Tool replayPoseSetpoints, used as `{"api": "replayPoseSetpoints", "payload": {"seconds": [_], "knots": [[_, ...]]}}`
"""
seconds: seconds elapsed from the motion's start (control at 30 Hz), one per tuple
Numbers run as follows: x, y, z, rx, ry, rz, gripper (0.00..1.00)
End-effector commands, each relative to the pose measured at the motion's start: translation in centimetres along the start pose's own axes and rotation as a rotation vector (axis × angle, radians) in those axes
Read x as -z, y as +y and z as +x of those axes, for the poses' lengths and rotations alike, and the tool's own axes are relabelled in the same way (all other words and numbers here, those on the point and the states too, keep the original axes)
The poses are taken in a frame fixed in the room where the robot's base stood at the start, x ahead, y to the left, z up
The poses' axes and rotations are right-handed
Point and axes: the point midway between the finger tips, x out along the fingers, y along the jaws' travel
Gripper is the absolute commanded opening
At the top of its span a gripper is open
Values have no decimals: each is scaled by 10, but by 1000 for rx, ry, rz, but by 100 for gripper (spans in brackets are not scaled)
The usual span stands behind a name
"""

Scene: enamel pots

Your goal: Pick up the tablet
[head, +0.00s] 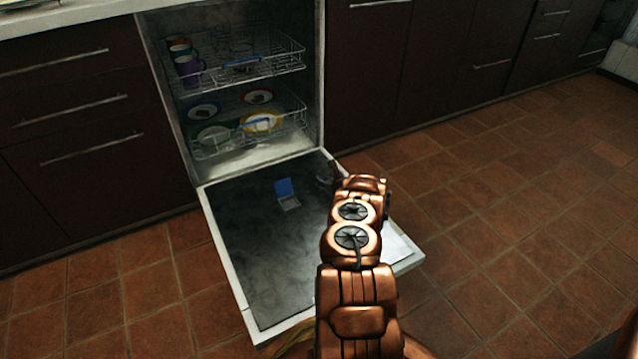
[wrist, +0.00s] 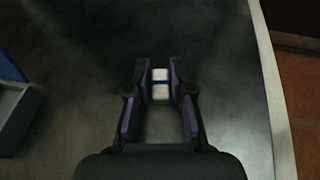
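The tablet (wrist: 160,84) is a small white block with a blue band across its middle. It shows in the wrist view, between the fingertips of my gripper (wrist: 159,72). The two dark purple fingers stand on either side of it, with a narrow dark gap showing beside it, so the gripper looks open around it. The tablet lies over the dark inner face of the lowered dishwasher door (head: 255,255). In the head view my copper arm reaches over the door's right side, and I cannot make out the tablet there.
A small dispenser with a raised blue lid (head: 284,187) sits on the door, left of my gripper. The upper rack (head: 285,62) holds several mugs and the lower rack (head: 285,128) several plates. The door's pale right edge (wrist: 270,80) is close. Tiled floor on the right is clear.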

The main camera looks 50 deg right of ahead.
Motion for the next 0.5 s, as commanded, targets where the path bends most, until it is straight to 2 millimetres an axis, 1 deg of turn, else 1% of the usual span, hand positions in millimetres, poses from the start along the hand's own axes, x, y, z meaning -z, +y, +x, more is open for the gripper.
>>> {"api": "replayPoseSetpoints", "payload": {"seconds": [0.03, 0.17, 0.4, 0.5], "knots": [[0, 0, 0, 0, 0, 0, 14], [0, 0, 0, 0, 0, 0, 0], [-1, 0, 0, 0, 0, 0, 0], [-5, 0, -2, 0, 0, -1, 0]]}}
